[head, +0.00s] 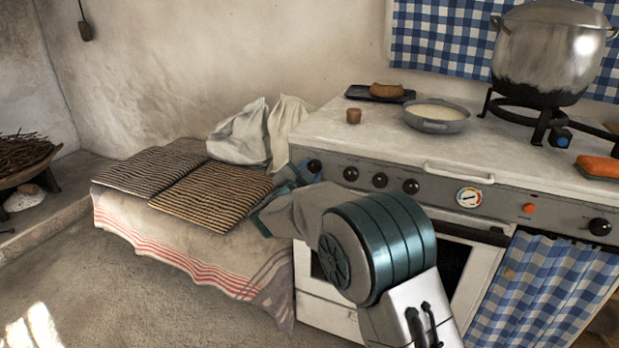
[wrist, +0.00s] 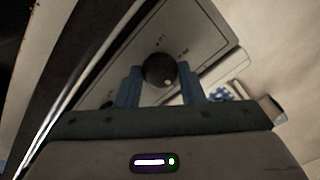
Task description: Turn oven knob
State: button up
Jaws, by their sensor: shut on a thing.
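The white oven (head: 325,290) has a grey front panel with a row of black knobs. My gripper (head: 304,172) is at the panel's left end, by the leftmost knob (head: 314,166). In the wrist view the round black knob (wrist: 160,69) sits between my two blue fingers, and my gripper is shut on it. Small marks show on the panel beside the knob. The other black knobs (head: 380,180) stand to its right and are clear of my gripper. My arm covers part of the oven's door in the head view.
A white bar handle (head: 460,173), a round dial (head: 469,197) and a lone black knob (head: 599,227) are further right on the oven. A shallow pan (head: 437,117) and a large pot (head: 550,50) are on top. A bench with striped cushions (head: 212,193) is at left.

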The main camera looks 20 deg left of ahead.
jog(key=shift+m, duration=0.5)
jog(key=o, duration=1)
jog(key=s+a+p, duration=0.1)
jog(key=s+p, duration=0.1)
jog(key=s, duration=1.2)
jog(key=shift+w+a, duration=0.1)
